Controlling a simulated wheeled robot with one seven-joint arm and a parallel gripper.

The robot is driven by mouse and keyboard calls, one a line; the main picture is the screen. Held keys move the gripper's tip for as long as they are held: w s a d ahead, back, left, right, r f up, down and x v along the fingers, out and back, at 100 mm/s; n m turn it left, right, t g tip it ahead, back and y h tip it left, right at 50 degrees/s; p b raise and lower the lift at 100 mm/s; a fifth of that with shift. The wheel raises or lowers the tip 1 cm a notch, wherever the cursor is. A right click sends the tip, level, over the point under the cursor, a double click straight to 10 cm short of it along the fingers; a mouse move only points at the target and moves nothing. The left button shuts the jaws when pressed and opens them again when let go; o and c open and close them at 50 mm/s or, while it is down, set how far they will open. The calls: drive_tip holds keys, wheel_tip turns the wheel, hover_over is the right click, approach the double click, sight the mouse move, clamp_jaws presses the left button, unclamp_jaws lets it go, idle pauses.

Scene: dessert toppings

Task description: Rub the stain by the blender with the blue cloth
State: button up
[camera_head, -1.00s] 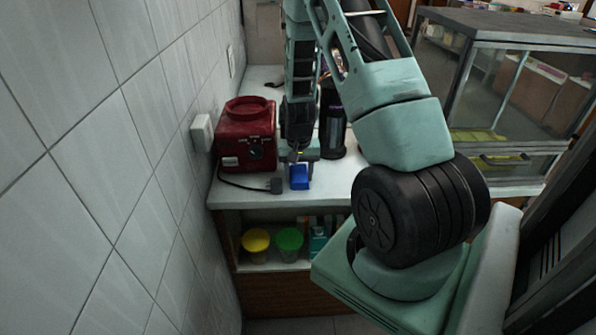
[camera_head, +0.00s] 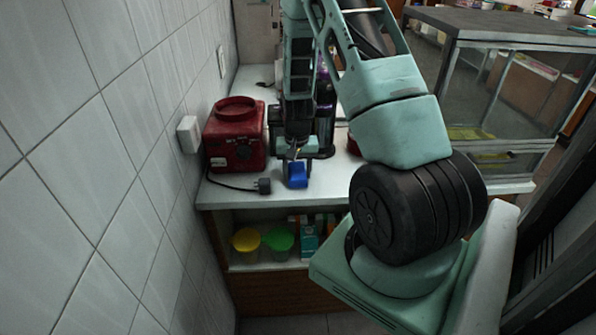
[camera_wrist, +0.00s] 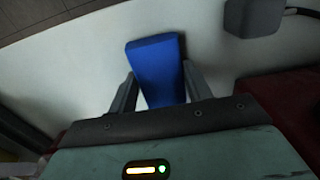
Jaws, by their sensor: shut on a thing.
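My gripper (camera_head: 296,160) is over the front part of the white counter, pointing down. It is shut on the blue cloth (camera_head: 298,181), which looks like a folded block. In the wrist view the cloth (camera_wrist: 155,60) sits between the two fingers (camera_wrist: 160,88) and sticks out past their tips, over the pale counter top. A tall dark container with a purple part (camera_head: 326,130), possibly the blender, stands just behind and right of my gripper, partly hidden by my arm. I cannot make out a stain in either view; the cloth and gripper may cover it.
A red appliance (camera_head: 235,135) stands left of my gripper, by the tiled wall. Its cable runs to a dark plug (camera_head: 264,186) on the counter (camera_head: 225,195), left of the cloth. Yellow (camera_head: 246,240) and green (camera_head: 279,240) tubs sit on the shelf below. A glass case (camera_head: 520,95) stands right.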

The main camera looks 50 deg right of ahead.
sight(296, 170)
wheel_tip(296, 170, up, 2)
drive_tip(key=shift+w+a+r, duration=0.1)
drive_tip(key=shift+w, duration=0.05)
drive_tip(key=shift+r+p, duration=2.25)
drive_tip(key=shift+r, duration=0.35)
drive_tip(key=shift+r+p, duration=0.15)
drive_tip(key=shift+p, duration=1.05)
drive_tip(key=shift+p, duration=0.3)
